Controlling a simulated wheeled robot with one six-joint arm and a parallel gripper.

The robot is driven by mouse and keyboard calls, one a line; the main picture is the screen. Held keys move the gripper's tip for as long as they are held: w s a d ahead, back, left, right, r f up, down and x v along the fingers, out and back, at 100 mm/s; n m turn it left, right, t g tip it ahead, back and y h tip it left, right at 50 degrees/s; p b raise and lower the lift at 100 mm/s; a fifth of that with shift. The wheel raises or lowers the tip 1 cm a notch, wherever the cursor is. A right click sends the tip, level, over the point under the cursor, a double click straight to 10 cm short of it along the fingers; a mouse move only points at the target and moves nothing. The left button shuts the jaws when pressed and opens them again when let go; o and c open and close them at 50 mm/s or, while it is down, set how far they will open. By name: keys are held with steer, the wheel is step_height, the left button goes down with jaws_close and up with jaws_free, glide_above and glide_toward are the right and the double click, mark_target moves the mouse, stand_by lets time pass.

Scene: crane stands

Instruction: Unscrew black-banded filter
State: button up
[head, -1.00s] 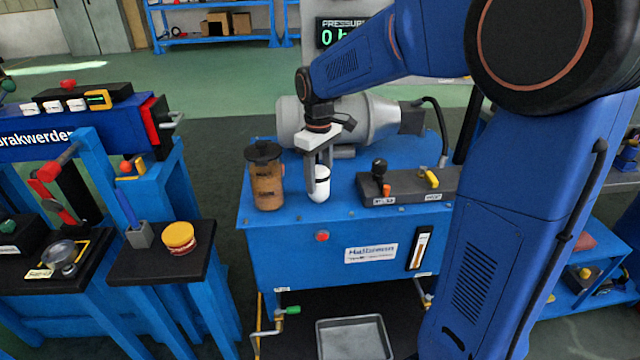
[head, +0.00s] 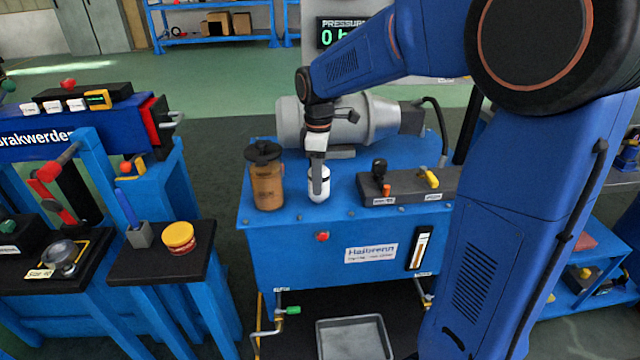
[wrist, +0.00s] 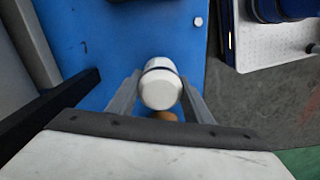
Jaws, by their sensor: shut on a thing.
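The black-banded filter (head: 319,188) is a white canister with a dark band, upright on the blue power unit (head: 290,245). In the wrist view the filter (wrist: 160,88) shows its white rounded end, with the dark band just behind it. My gripper (head: 319,178) comes down on the filter from above. In the wrist view my gripper (wrist: 158,95) has one finger on each side of the filter and is shut on it. In the head view the near finger hides part of the filter.
A brown reservoir with a black cap (head: 267,178) stands close left of the filter. A valve block with levers (head: 405,187) sits to the right, and a grey motor (head: 350,122) behind. A grey drip tray (head: 353,338) lies below. A yellow-lidded jar (head: 179,237) stands on the left bench.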

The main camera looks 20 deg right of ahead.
steer(key=shift+n, duration=0.4)
steer(key=n, duration=0.4)
steer(key=shift+n, duration=0.6)
steer(key=n, duration=0.4)
steer(key=shift+n, duration=0.3)
steer(key=shift+r+n, duration=0.1)
steer(key=shift+n, duration=0.2)
